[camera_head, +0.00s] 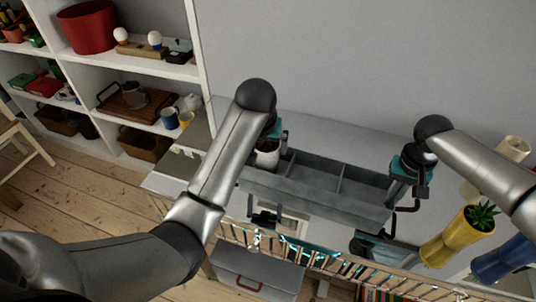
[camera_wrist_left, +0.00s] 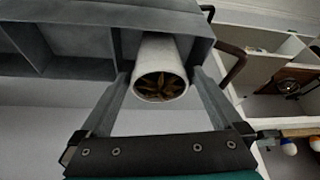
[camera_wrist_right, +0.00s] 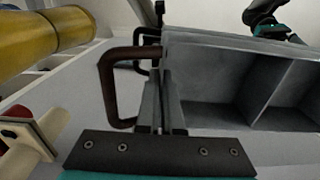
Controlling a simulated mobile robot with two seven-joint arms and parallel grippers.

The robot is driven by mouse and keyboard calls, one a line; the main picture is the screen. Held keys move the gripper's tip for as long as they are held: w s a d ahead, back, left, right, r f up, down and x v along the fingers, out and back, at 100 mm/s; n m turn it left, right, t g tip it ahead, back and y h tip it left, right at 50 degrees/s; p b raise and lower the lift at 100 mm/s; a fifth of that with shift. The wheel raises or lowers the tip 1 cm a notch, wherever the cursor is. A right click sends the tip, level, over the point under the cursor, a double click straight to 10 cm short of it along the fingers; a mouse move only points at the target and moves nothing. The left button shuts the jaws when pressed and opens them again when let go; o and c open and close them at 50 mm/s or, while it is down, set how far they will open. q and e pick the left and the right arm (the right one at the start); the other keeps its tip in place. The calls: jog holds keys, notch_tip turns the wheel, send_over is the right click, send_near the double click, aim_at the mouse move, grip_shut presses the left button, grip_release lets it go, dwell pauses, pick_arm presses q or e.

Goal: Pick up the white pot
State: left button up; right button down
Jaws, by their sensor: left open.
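The white pot (camera_head: 267,157) stands in the left end compartment of a grey divided tray (camera_head: 320,200). In the left wrist view the white pot (camera_wrist_left: 153,57) shows its round rim and dark, brownish contents. My left gripper (camera_wrist_left: 162,75) is open, with one finger on either side of the pot; I cannot tell if either touches it. In the head view my left arm partly covers the pot. My right gripper (camera_wrist_right: 163,85) is at the tray's right end beside the brown handle (camera_wrist_right: 113,85). Its fingers are close together; whether they pinch the tray wall is unclear.
The tray's other compartments look empty. A shelf unit (camera_head: 105,65) with crockery and boxes is at the left. A slatted rack (camera_head: 330,262) runs along the near side.

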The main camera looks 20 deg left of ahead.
pick_arm(q)
jog(key=shift+w+x, duration=0.2)
jog(key=shift+x, duration=2.45)
jog(key=shift+r, duration=0.1)
jog(key=shift+r, duration=0.1)
jog(key=c, duration=1.4)
notch_tip(320, 180, up, 10)
pick_arm(e)
jog(key=c, duration=1)
grip_release()
